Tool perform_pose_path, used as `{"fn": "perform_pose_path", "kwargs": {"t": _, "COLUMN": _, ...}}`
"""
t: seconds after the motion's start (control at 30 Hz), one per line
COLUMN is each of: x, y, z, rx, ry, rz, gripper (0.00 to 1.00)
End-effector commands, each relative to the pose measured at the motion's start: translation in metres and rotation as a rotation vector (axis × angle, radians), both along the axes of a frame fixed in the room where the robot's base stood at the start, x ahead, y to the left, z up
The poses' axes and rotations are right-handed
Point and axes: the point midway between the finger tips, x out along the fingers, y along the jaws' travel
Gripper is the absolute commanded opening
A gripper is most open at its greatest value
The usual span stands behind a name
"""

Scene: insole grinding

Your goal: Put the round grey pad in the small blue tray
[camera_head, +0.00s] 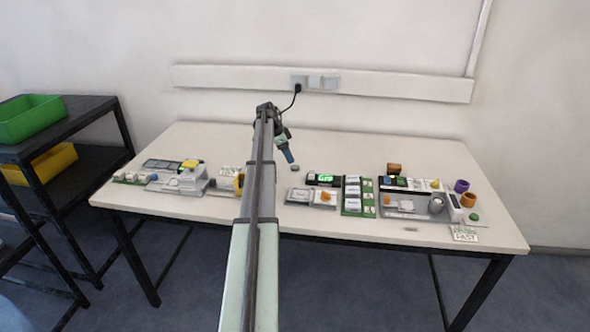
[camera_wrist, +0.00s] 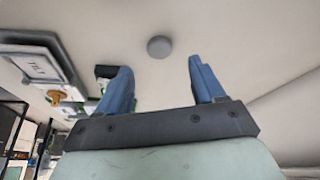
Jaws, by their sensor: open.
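The round grey pad (camera_wrist: 159,47) lies on the table in the wrist view, beyond my fingertips and roughly in line with the gap between them. In the head view the pad (camera_head: 295,168) is a small grey disc just below and right of my gripper (camera_head: 289,157). My gripper (camera_wrist: 162,75), with two blue fingers, is open with nothing between the fingers. The fingers look apart from the pad. I cannot clearly make out a small blue tray in either view.
A grey machine (camera_head: 185,180) stands on the left of the table (camera_head: 340,150). Grey plates, a green display (camera_head: 324,178) and a green rack (camera_head: 358,196) stand right of my arm. A grey station (camera_head: 415,205) is farther right. The table's back strip is clear.

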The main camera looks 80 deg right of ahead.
Motion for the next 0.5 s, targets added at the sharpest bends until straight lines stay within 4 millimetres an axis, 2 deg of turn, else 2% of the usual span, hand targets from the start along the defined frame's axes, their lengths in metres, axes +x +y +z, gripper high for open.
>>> {"fn": "perform_pose_path", "kwargs": {"t": 0.27, "x": -0.006, "y": -0.002, "z": -0.014, "rx": -0.001, "ry": 0.000, "rz": 0.000, "gripper": 0.68}}
{"fn": "perform_pose_path", "kwargs": {"t": 0.5, "x": -0.018, "y": -0.007, "z": -0.042, "rx": 0.000, "ry": 0.000, "rz": 0.000, "gripper": 0.68}}
